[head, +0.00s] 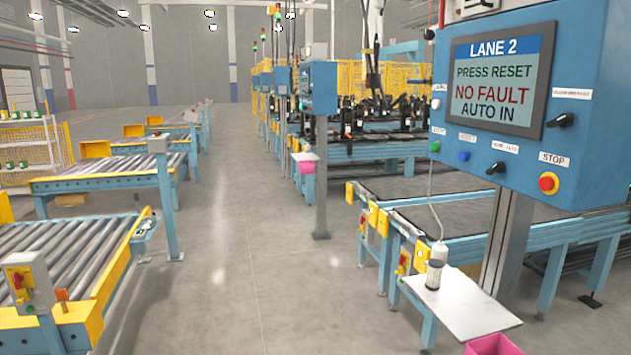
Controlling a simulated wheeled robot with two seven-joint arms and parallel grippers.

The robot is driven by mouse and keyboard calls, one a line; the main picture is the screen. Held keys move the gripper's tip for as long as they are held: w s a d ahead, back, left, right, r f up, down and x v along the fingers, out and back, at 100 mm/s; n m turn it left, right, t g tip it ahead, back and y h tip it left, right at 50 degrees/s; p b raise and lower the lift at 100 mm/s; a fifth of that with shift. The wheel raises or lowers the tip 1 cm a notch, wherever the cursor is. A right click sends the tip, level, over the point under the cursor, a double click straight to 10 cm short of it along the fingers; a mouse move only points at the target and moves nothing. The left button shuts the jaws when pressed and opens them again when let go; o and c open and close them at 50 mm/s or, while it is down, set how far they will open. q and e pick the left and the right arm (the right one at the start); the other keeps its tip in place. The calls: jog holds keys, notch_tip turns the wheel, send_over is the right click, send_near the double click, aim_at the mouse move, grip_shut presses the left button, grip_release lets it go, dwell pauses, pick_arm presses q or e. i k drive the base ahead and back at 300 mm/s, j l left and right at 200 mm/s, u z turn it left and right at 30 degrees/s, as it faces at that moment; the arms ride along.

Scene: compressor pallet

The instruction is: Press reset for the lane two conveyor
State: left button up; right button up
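The lane two control panel (530,100) is a blue box on a grey post at the right. Its screen (496,82) reads "LANE 2", "PRESS RESET", "NO FAULT" and "AUTO IN". Below the screen are a green button (435,147), a blue button (464,156) with a small label above it that is hard to read, a black selector knob (495,168) and a red STOP button (549,183) on a yellow ring. A white button (436,103) sits left of the screen. A second black knob (560,121) is at the right. Neither of my grippers is in view.
A white shelf (461,299) below the panel holds a corded white device (436,268). A pink bin (492,345) is at the bottom edge. Roller conveyors (60,255) stand at the left. Another blue panel (318,88) stands farther back. The middle aisle (245,240) is clear.

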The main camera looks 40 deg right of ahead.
aim_at(463, 156)
jog(key=z, duration=2.25)
